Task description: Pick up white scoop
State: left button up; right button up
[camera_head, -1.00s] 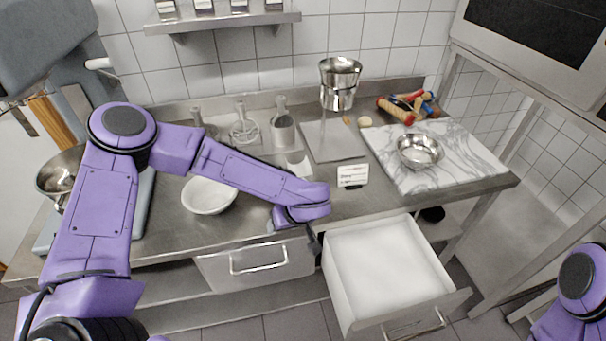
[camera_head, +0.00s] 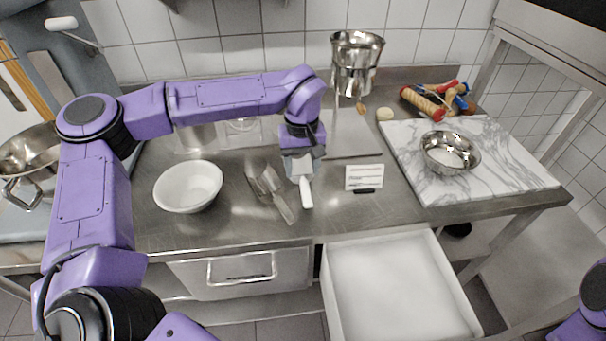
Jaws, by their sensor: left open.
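The white scoop lies on the steel counter. Its white handle (camera_head: 306,193) points toward the counter's front edge. My left gripper (camera_head: 302,168) points down over the scoop's rear part and hides it. The gripper is open, and I cannot tell whether its fingers touch the scoop. Only a purple piece of my right arm shows at the lower right edge; its gripper is out of view.
Metal scoops (camera_head: 270,190) lie just left of the white one. A white bowl (camera_head: 188,187) stands farther left. A label card (camera_head: 364,178) stands to the right. A metal bowl (camera_head: 450,152) sits on a marble board (camera_head: 432,187). An open white drawer (camera_head: 395,285) juts out in front.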

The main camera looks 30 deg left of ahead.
aim_at(305, 187)
pick_arm(q)
jog(key=f, duration=0.2)
jog(key=f+p, duration=0.1)
jog(key=f, duration=0.2)
jog(key=f+p, duration=0.1)
jog(key=f, duration=0.2)
jog(key=shift+w+d+f, duration=0.1)
jog(key=shift+w+d, duration=0.15)
jog(key=shift+w, duration=0.15)
jog(key=shift+a+f, duration=0.1)
jog(key=shift+f, duration=0.5)
jog(key=shift+r, duration=0.1)
grip_shut()
